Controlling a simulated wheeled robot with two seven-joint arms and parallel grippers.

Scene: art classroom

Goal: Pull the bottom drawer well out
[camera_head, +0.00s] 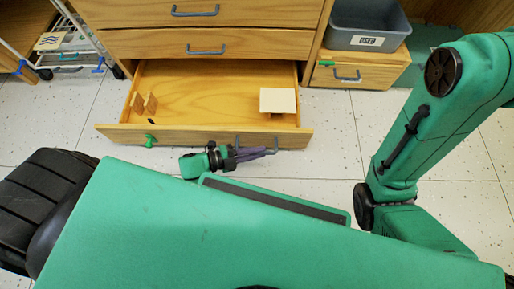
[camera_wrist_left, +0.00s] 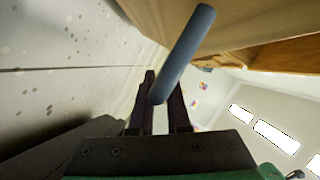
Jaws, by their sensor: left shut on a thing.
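The bottom drawer (camera_head: 215,134) of the wooden cabinet stands pulled out over the floor, with much of its inside showing. My left gripper (camera_head: 268,151) is at the right part of the drawer front, shut on its grey bar handle (camera_head: 272,137). In the left wrist view the handle (camera_wrist_left: 182,55) runs between the two dark fingers (camera_wrist_left: 160,100) of my left gripper. My right arm shows at the right of the head view, but its gripper is out of view.
Small wooden pieces (camera_head: 145,103) and a pale square block (camera_head: 278,100) lie in the drawer. Shut drawers (camera_head: 210,42) are above. A grey bin (camera_head: 368,25) stands on a low wooden unit at right. A cart (camera_head: 62,55) stands at left.

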